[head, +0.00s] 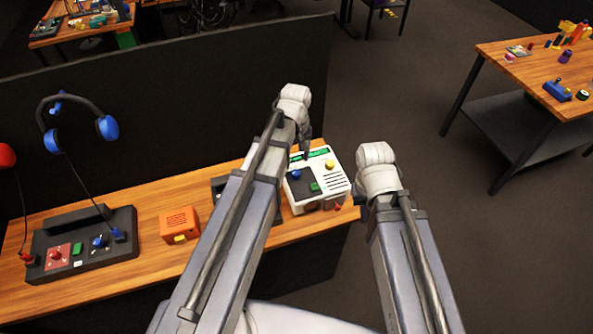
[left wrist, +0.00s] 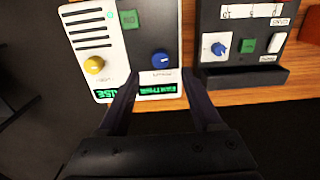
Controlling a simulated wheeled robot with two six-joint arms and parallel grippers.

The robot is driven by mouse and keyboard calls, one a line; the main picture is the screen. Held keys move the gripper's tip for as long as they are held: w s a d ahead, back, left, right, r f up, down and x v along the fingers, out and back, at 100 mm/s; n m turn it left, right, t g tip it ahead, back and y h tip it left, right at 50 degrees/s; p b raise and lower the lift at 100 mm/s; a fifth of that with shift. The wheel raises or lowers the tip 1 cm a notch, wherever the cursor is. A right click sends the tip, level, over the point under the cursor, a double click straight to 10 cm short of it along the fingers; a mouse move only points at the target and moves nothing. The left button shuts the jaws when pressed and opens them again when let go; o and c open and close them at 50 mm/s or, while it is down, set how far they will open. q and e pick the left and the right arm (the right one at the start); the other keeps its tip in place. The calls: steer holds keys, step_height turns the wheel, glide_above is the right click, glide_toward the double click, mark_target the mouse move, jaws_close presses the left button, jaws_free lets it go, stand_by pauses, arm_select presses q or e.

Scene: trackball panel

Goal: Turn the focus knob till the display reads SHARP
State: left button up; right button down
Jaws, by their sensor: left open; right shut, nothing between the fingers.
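A white panel device (head: 336,184) stands at the right end of the bench. It has a blue knob (left wrist: 161,62), a yellow knob (left wrist: 94,65) and a green button (left wrist: 129,19). Its dark display strip shows green text in two parts, upside down in the left wrist view; the right-hand part (left wrist: 158,89) is not clearly legible, the other (left wrist: 107,120) ends in "ISE". The small knob labels are unreadable. My left gripper (left wrist: 160,88) is open, its fingers apart over the display side near the blue knob, touching neither knob. My right gripper (head: 360,198) is right of the device, mostly hidden by its arm, shut and empty.
A dark panel (left wrist: 245,80) with a blue knob stands beside the device. An orange box (head: 179,224) and a black console (head: 80,268) are further left on the bench. A dark partition (head: 160,110) rises behind.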

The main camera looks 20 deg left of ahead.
mark_target(296, 172)
arm_select(q)
step_height(296, 172, down, 6)
steer(key=b, duration=0.5)
steer(key=shift+f+b, duration=0.25)
steer(key=shift+b, duration=0.1)
jaws_close()
